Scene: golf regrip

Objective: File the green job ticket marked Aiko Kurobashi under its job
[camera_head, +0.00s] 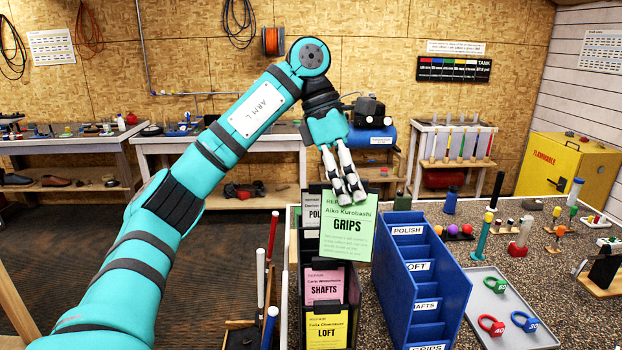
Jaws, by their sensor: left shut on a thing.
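The green job ticket (346,238), marked Aiko Kurobashi and GRIPS, hangs from my left gripper (348,193), which is shut on its top edge. It is upright above a dark ticket holder (353,289). That holder has a pink ticket marked SHAFTS (324,286), a yellow ticket marked LOFT (327,329) and a partly hidden pale ticket (311,209) behind. Right of the green ticket stands a blue sorter (456,283) with compartments labelled POLISH, LOFT, SHAFTS and GRIPS from back to front. The GRIPS label is cut by the bottom edge. My right gripper is not in view.
A grey tray (482,272) right of the blue sorter holds green, red and blue ring weights. Small tools and stands crowd the speckled bench (541,285) farther right. Golf clubs (268,272) lean left of the ticket holder.

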